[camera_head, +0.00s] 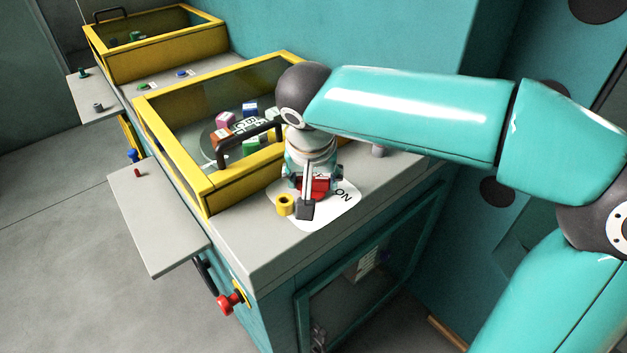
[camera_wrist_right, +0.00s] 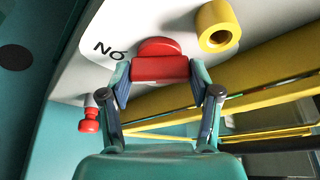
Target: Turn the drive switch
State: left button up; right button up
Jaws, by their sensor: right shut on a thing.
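The drive switch, a red knob (camera_head: 319,186), sits on a white label plate (camera_head: 345,211) on the near grey counter. It also shows in the right wrist view as a red block with a rounded top (camera_wrist_right: 160,66). My right gripper (camera_head: 308,190) reaches down over the plate and is shut on the red switch, with one finger on each side in the right wrist view (camera_wrist_right: 161,88). The gripper hides part of the switch and of the lettering in the head view. My left gripper is not in view.
A yellow ring (camera_head: 285,205) stands beside the switch. A yellow-framed glazed box (camera_head: 207,192) with a black handle and coloured blocks stands behind. A red knob (camera_head: 230,301) sticks out from the cabinet front. A grey side shelf (camera_head: 155,220) juts out left.

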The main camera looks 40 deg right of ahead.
jog(key=shift+m, duration=0.4)
jog(key=o, duration=1.1)
jog(key=shift+o, duration=0.2)
jog(key=shift+r, duration=0.1)
jog(key=v, duration=1.1)
jog(key=shift+a+r, duration=0.25)
jog(key=shift+r, duration=0.1)
